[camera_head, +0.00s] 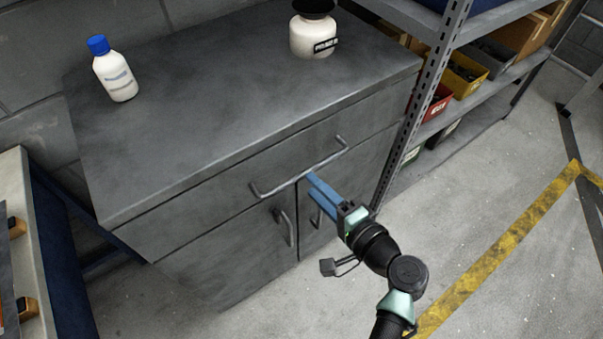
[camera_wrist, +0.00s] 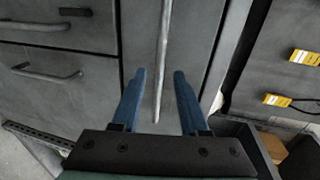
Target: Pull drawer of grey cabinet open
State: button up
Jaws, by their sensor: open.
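The grey cabinet (camera_head: 180,225) has one wide drawer (camera_head: 215,203) under its top, and it looks shut, flush with the front. Its bar handle (camera_head: 285,182) runs across the drawer front. My gripper (camera_head: 312,179) is at the middle of this handle, with its blue fingers pointing at the drawer. In the wrist view my gripper (camera_wrist: 160,74) is open, and the drawer handle (camera_wrist: 164,35) runs lengthwise in the picture between the fingertips, with a gap on each side. How far the fingers reach past the bar is hard to tell.
Two doors with handles (camera_head: 283,228) lie below the drawer. A white bottle with a blue cap (camera_head: 116,78) and a white jar (camera_head: 313,36) stand on top. A metal shelf with bins (camera_head: 465,75) stands close at the right. The floor (camera_head: 480,200) at the front right is clear.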

aim_at(303, 176)
jog(key=x, duration=0.5)
jog(key=shift+w+a, duration=0.2)
jog(key=shift+w, duration=0.15)
grip_shut()
dwell(1.1)
